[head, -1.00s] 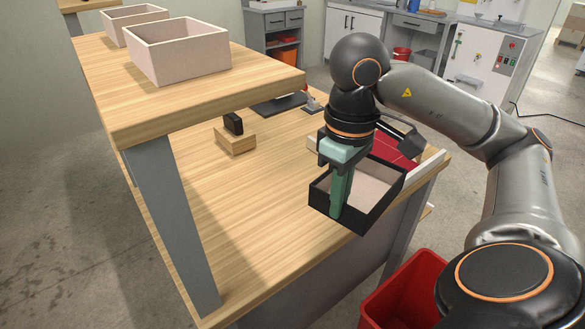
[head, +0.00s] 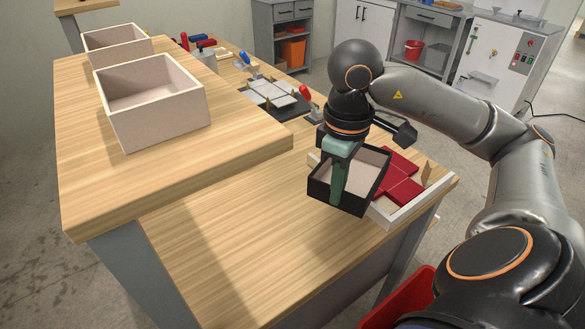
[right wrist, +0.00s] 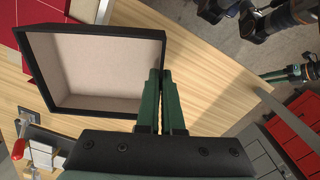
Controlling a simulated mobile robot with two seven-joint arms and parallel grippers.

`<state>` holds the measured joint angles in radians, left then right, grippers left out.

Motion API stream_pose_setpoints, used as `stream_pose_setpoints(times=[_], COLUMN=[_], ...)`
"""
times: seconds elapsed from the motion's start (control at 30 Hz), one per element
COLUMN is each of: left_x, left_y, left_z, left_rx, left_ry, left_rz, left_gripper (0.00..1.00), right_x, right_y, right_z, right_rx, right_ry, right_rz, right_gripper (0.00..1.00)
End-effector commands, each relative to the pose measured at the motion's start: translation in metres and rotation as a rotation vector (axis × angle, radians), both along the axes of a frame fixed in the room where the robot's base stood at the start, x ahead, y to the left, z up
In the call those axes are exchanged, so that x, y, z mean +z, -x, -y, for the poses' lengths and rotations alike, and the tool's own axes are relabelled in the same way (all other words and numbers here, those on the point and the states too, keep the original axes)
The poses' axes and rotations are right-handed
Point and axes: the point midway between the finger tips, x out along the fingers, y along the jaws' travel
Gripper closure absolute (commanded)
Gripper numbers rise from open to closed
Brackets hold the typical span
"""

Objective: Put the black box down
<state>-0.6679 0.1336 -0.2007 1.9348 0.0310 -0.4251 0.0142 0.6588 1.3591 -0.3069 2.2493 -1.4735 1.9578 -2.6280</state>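The black box (head: 335,194) is open-topped with a pale lining. It is at the front right of the lower wooden table, beside a white-rimmed tray (head: 412,209). My right gripper (head: 338,190) is shut on one wall of the box. In the right wrist view, its green fingers (right wrist: 158,100) pinch the wall of the box (right wrist: 95,32). I cannot tell whether the box's base touches the tabletop. A green and black gripper-like part (right wrist: 285,75), seemingly my left gripper, shows small at the right of the wrist view; its opening is unclear.
Red pieces (head: 402,175) lie in the tray. A raised wooden shelf (head: 170,170) on the left bears two pale open boxes, the nearer one (head: 155,125) larger. A fixture (head: 275,97) with red-handled clamps stands behind. The lower tabletop (head: 240,235) is clear at front left.

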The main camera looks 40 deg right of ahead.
Motion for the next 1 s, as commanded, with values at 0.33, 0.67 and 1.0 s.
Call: stream_pose_setpoints(times=[0.33,0.67,1.0], left_x=[0.012,0.015,0.020], left_y=[0.004,0.004,0.004], left_z=[-0.009,-0.009,-0.008], left_rx=[0.017,0.017,0.017], left_ry=[-0.008,-0.008,-0.008], left_rz=[0.002,0.003,0.002], left_gripper=[0.50,0.50,0.50], right_x=[-0.043,-0.075,-0.108], right_y=[-0.007,-0.012,-0.012], right_z=[-0.064,-0.089,-0.091], right_rx=[0.003,-0.001,-0.003], right_ry=[-0.004,-0.001,0.000], right_rz=[-0.003,0.000,0.000], right_gripper=[1.00,1.00,1.00])
